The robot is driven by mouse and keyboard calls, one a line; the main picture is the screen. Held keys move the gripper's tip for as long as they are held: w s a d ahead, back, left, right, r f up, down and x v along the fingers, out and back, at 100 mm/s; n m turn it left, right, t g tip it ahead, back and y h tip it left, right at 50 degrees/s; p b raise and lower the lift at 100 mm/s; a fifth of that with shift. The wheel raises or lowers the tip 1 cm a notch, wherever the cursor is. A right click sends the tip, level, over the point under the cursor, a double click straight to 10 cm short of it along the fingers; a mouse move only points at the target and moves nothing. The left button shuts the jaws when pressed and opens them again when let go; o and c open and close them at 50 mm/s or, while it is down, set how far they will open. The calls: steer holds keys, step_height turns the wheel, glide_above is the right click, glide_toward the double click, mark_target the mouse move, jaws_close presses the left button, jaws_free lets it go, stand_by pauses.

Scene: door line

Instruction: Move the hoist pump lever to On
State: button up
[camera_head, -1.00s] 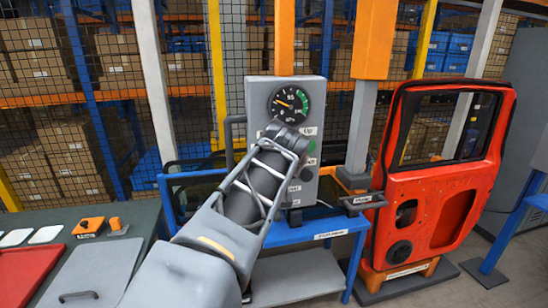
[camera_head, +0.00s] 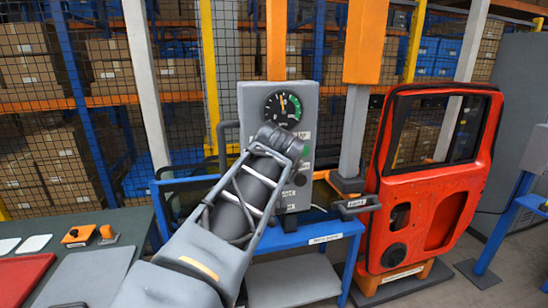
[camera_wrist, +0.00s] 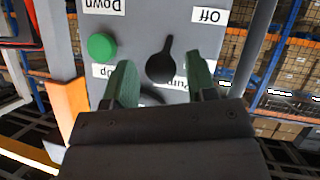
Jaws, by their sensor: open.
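The grey hoist control box (camera_head: 248,105) stands on the blue stand, with a round gauge on top whose needle points nearly straight up. In the wrist view, which is upside down, the black pump lever (camera_wrist: 161,66) is a round knob with a narrow pointer. The pointer aims up the picture, leaning slightly towards the "Off" label (camera_wrist: 208,15). The "Pump" label is partly covered by a finger; I see no "On" label. My gripper (camera_wrist: 162,78) is open, with its green fingers either side of the knob's lower part. I cannot tell whether they touch it.
A green button (camera_wrist: 101,47) sits close beside one finger, between "Up" and "Down" labels. A red door (camera_head: 428,185) stands right of the box. A grey handle (camera_head: 356,206) sticks out nearby. A dark bench (camera_head: 100,228) is at left.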

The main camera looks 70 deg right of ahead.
steer(key=b+v, duration=0.2)
steer(key=v, duration=1)
steer(key=shift+a+r, duration=0.2)
steer(key=shift+a, duration=0.1)
